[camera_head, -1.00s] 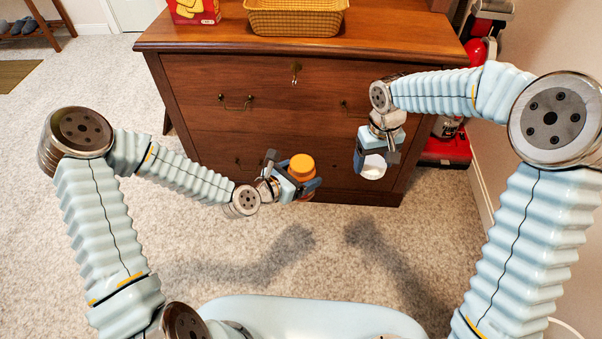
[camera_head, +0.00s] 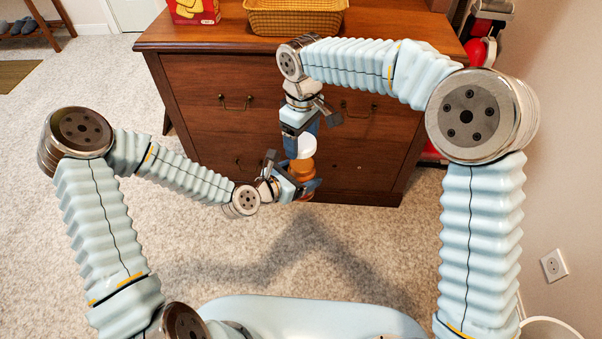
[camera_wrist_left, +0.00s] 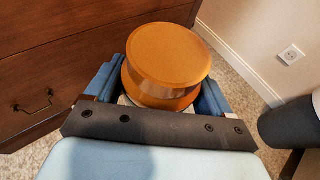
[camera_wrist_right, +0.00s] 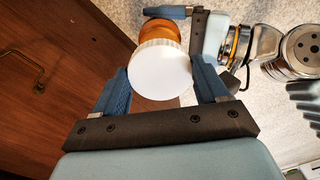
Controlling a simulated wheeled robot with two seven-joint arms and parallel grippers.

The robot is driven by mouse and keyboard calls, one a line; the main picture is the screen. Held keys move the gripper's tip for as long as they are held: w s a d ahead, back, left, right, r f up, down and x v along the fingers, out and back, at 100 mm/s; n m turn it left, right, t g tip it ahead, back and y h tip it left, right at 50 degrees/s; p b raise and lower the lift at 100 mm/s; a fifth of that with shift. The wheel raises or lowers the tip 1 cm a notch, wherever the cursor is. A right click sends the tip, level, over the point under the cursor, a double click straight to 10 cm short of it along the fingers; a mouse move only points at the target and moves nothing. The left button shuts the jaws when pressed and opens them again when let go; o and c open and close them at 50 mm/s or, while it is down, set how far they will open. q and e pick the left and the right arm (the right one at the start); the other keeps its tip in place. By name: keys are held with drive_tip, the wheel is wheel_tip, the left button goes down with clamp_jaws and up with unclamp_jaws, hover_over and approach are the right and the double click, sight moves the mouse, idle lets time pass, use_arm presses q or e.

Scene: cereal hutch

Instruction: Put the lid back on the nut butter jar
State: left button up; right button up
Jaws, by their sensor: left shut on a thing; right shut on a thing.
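The orange nut butter jar (camera_head: 301,168) is between the fingers of my left gripper (camera_head: 304,188), which is shut on it. In the left wrist view the jar (camera_wrist_left: 167,55) fills the space between the blue fingers. My right gripper (camera_head: 299,131) is shut on the white lid (camera_head: 301,147). In the right wrist view the lid (camera_wrist_right: 163,70) is a pale disc between the fingers, with the jar (camera_wrist_right: 161,28) directly beyond it. The lid appears just above the jar in the head view. I cannot tell whether they touch. No lid shows in the left wrist view.
A wooden chest of drawers (camera_head: 180,88) stands close behind both grippers, with brass handles on its front. A yellow basket (camera_head: 296,19) and a red box (camera_head: 194,11) are on its top. The carpet (camera_head: 190,245) in front is clear.

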sight(303, 163)
drive_tip(key=shift+f, duration=2)
drive_tip(key=shift+d, duration=0.1)
drive_tip(key=shift+f, duration=0.85)
drive_tip(key=shift+f, duration=0.35)
drive_tip(key=shift+f, duration=0.1)
